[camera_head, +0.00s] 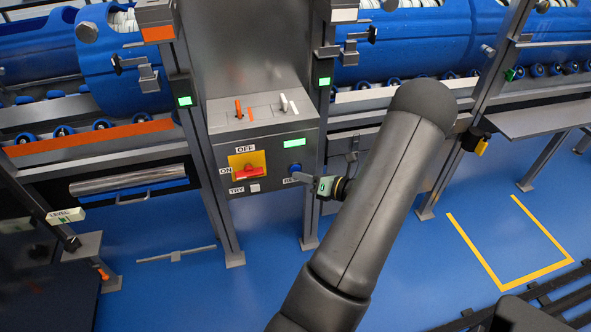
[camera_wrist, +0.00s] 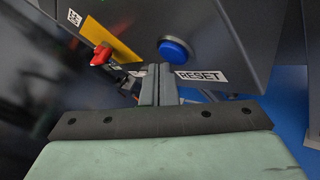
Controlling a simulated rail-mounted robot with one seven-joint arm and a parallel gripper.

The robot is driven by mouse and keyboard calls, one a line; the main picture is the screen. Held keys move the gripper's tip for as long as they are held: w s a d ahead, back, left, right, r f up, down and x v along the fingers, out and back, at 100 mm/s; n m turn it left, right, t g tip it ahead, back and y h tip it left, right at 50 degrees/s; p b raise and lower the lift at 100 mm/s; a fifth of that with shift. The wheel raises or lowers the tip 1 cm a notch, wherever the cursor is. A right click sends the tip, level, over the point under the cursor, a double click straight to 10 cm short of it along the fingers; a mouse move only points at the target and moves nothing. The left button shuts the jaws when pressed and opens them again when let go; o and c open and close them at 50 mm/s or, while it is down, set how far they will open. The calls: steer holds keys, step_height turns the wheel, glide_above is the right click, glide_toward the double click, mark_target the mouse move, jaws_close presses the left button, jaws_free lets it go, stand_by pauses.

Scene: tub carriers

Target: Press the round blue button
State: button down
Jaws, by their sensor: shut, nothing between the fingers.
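The round blue button (camera_head: 295,168) is on the front of a grey control box, at the lower right. In the wrist view the blue button (camera_wrist: 175,49) stands out from the panel, above a RESET label (camera_wrist: 201,76). My gripper (camera_head: 298,176) is shut and empty, with its fingers pointing at the box just below the button. In the wrist view my shut fingertips (camera_wrist: 158,68) appear just below and left of the button. I cannot tell whether they touch the panel.
A red rotary switch (camera_head: 248,172) on a yellow plate sits left of the button. Orange and white levers (camera_head: 284,103) stand on top of the box. Metal posts (camera_head: 311,200) flank the box. Blue tubs (camera_head: 405,45) lie on rollers behind. The blue floor in front is mostly clear.

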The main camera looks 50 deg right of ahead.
steer(key=s+a+p, duration=0.1)
steer(key=s+a, duration=0.2)
steer(key=s, duration=0.2)
steer(key=shift+a, duration=0.3)
stand_by(0.9)
steer(key=w+a+r+n+g+y+p, duration=0.1)
steer(key=w+a+r+n+g+y, duration=0.2)
steer(key=a+n, duration=0.45)
steer(key=w+a+r+n+g+y+p, duration=0.1)
steer(key=a+r+n+g+y, duration=0.1)
steer(key=a+r+n+g, duration=0.5)
steer(key=w+a+r+n+g+y+p, duration=0.1)
steer(key=w+a+n+g+y+p, duration=0.15)
steer(key=a+n, duration=0.55)
steer(key=s+a+r+n+g+h+p, duration=0.1)
steer(key=s+a+r+n+h, duration=0.3)
steer(key=n, duration=0.5)
steer(key=s+a+r+n+g+h+p, duration=0.1)
steer(key=s+a+r+n+h, duration=0.3)
steer(key=a+n, duration=0.4)
step_height(320, 180, up, 2)
steer(key=shift+a+r+n+g+h+p, duration=0.15)
steer(key=shift+a+n+g+h+p, duration=0.2)
steer(key=shift+n+g+h, duration=0.65)
